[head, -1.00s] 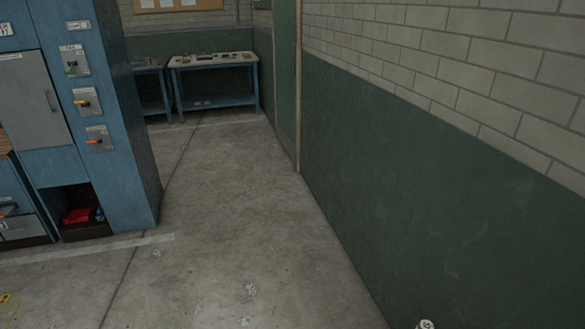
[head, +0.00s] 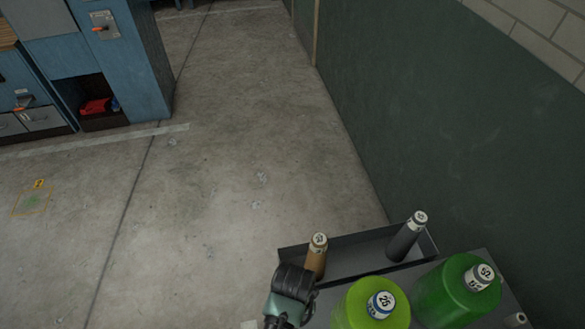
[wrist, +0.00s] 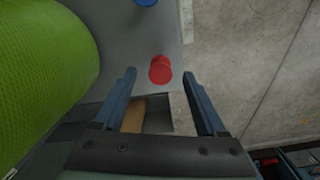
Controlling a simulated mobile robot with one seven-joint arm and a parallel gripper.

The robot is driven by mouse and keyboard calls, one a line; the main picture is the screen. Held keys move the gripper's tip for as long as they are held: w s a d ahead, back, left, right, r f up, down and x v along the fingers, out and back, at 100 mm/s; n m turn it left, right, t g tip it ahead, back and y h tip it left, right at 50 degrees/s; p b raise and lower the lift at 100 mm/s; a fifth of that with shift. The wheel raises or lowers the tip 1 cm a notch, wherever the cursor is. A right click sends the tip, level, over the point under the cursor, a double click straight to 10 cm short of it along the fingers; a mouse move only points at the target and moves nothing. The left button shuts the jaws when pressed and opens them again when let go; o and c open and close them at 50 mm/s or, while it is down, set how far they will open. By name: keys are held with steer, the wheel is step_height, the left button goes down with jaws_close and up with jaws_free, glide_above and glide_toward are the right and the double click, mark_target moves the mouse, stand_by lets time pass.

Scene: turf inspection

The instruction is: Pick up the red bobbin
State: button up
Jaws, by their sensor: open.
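The red bobbin (wrist: 160,69) shows in the wrist view as a small red cylinder near the edge of a grey surface (wrist: 125,45). My gripper (wrist: 159,75) is open. Its two blue-grey fingers appear on either side of the bobbin in the picture, with gaps on both sides and nothing held. I cannot tell the height between fingers and bobbin. In the head view the bobbin does not show; part of my arm is at the bottom centre, and the fingers cannot be made out.
A bright green roll (wrist: 40,75) lies close left of my gripper, and a blue item (wrist: 145,2) shows above. In the head view, a dark tray (head: 350,262) holds a brown bobbin (head: 315,258) and a dark one (head: 405,240). A green wall (head: 440,130) stands right; open floor (head: 230,150) lies left.

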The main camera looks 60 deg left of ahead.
step_height(320, 180, down, 3)
steer(key=shift+f, duration=0.15)
jaws_close()
stand_by(0.4)
